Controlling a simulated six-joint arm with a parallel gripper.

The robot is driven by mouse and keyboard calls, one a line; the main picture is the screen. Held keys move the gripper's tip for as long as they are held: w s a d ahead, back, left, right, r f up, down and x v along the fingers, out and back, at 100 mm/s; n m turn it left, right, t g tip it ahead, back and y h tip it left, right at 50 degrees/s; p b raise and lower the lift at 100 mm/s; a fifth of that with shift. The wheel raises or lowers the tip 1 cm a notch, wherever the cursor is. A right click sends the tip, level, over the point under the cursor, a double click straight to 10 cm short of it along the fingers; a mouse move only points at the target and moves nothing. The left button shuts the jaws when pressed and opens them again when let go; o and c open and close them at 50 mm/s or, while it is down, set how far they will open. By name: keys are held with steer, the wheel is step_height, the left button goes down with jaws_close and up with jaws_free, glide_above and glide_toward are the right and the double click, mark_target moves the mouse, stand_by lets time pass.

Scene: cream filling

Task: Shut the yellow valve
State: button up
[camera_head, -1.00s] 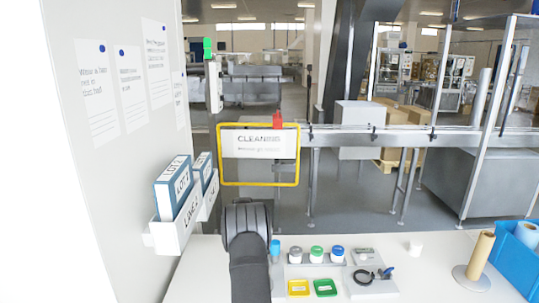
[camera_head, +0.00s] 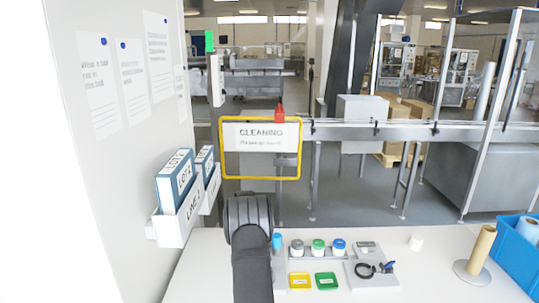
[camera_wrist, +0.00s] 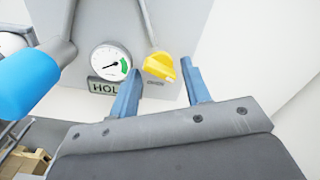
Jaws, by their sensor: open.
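The yellow valve (camera_wrist: 160,66) is a round knob with a raised grip, on a grey panel (camera_wrist: 185,20) in the wrist view. My gripper (camera_wrist: 158,75) is open, with one blue finger to the left of the valve and the other close by its right side. I cannot tell whether either finger touches it. The valve does not show in the head view, where my dark arm (camera_head: 250,240) hides part of the scene.
A blue cylinder (camera_wrist: 28,82) is at the left edge. In the head view, jars (camera_head: 318,246) and a yellow-framed cleaning sign (camera_head: 261,177) stand near my arm.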

steer(key=shift+o, duration=1.1)
steer(key=shift+r, duration=0.1)
steer(key=s+a+r+m+t+h, duration=0.15)
steer(key=s+r+m, duration=0.25)
steer(key=r, duration=0.4)
steer(key=s+a+r+m+t, duration=0.1)
steer(key=s+r+m+t, duration=0.2)
steer(key=r+m, duration=0.35)
steer(key=shift+n, duration=0.75)
steer(key=x, duration=1.6)
steer(key=c, duration=1)
steer(key=shift+s+d+n+y, duration=0.1)
steer(key=shift+n+y, duration=0.3)
steer(key=shift+n, duration=0.65)
steer(key=shift+d+n+y, duration=0.15)
steer(key=shift+n+y, duration=0.2)
steer(key=shift+n, duration=0.7)
